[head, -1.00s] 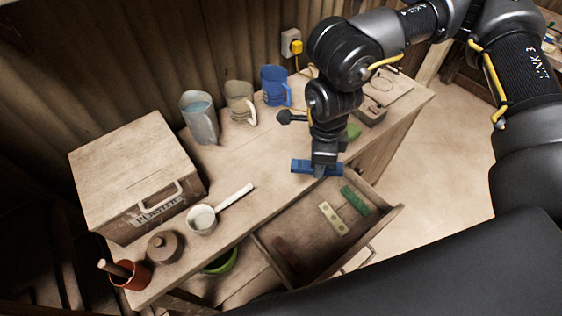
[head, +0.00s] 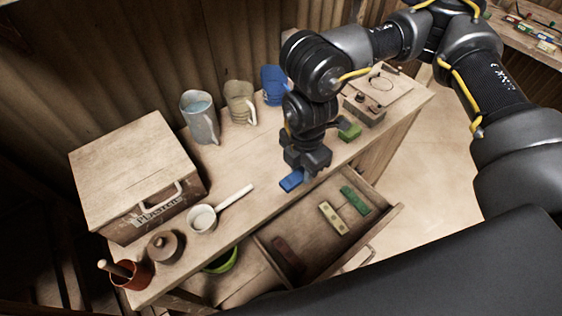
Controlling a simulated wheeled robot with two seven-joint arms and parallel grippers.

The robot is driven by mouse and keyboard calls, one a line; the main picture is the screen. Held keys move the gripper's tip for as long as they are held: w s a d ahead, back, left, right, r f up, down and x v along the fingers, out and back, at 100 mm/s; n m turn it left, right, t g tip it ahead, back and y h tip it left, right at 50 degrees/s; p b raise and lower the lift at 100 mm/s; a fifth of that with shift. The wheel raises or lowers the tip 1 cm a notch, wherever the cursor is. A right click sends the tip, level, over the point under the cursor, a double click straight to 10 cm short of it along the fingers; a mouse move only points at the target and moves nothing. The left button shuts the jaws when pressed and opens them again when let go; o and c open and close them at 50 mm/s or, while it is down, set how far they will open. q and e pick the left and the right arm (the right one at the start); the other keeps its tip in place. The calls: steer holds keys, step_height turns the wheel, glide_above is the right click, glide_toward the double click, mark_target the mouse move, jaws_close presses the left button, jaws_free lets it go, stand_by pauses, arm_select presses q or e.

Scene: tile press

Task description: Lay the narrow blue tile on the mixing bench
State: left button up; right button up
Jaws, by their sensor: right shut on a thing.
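The narrow blue tile (head: 291,180) shows in the head view at the front part of the wooden bench (head: 262,158), just behind the open drawer. My right gripper (head: 304,172) is shut on it from above and hides its right part. The tile is low over the bench top; I cannot tell whether it touches the wood. My left gripper is not in view.
A white ladle (head: 202,219), a plaster box (head: 130,180) and jugs (head: 200,122) stand left and behind.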

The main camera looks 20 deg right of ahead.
steer(key=shift+w+a+f, duration=0.1)
steer(key=shift+w+f, duration=0.05)
steer(key=shift+w, duration=0.25)
steer(key=w+f+p, duration=0.2)
steer(key=w+f, duration=0.1)
steer(key=w, duration=0.4)
glide_above(280, 163)
step_height(280, 163, down, 6)
steer(key=shift+s+f, duration=0.15)
steer(key=shift+f, duration=1.75)
steer(key=shift+f, duration=0.15)
steer(key=o, duration=1)
